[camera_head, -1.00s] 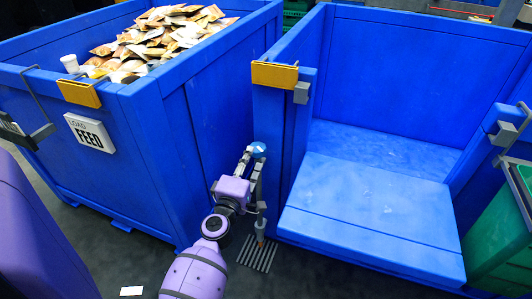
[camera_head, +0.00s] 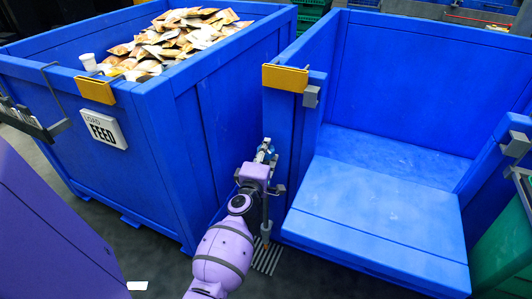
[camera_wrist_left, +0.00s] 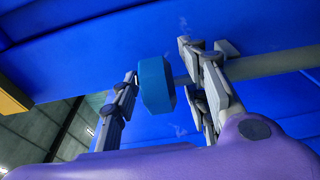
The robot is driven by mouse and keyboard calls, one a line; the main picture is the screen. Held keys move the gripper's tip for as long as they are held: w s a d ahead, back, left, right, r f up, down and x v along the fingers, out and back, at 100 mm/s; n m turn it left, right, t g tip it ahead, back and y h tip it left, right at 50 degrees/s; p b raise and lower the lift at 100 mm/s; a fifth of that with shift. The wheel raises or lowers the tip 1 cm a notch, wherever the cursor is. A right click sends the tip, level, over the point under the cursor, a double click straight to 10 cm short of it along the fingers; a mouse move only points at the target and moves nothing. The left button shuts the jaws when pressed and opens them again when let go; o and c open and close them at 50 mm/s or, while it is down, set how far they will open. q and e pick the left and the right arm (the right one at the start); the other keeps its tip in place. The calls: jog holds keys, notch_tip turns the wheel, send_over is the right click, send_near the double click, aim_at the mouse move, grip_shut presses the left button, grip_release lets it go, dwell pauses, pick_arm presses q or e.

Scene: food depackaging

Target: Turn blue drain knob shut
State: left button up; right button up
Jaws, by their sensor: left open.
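The blue drain knob (camera_wrist_left: 155,85) is a faceted blue cap. In the left wrist view it sits between the two fingers of my left gripper (camera_wrist_left: 163,88), with a gap to the right finger; contact with the left finger is unclear. In the head view my left gripper (camera_head: 266,158) is at the front corner post of the open blue bin and largely hides the knob. The gripper is open. A grey drain pipe (camera_head: 265,222) with an orange end hangs down beside the gripper. My right gripper is not in view.
The open blue bin (camera_head: 375,205) is to the right. A floor grate (camera_head: 268,260) lies below the pipe. A narrow gap separates the bins.

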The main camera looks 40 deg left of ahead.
pick_arm(q)
grip_shut()
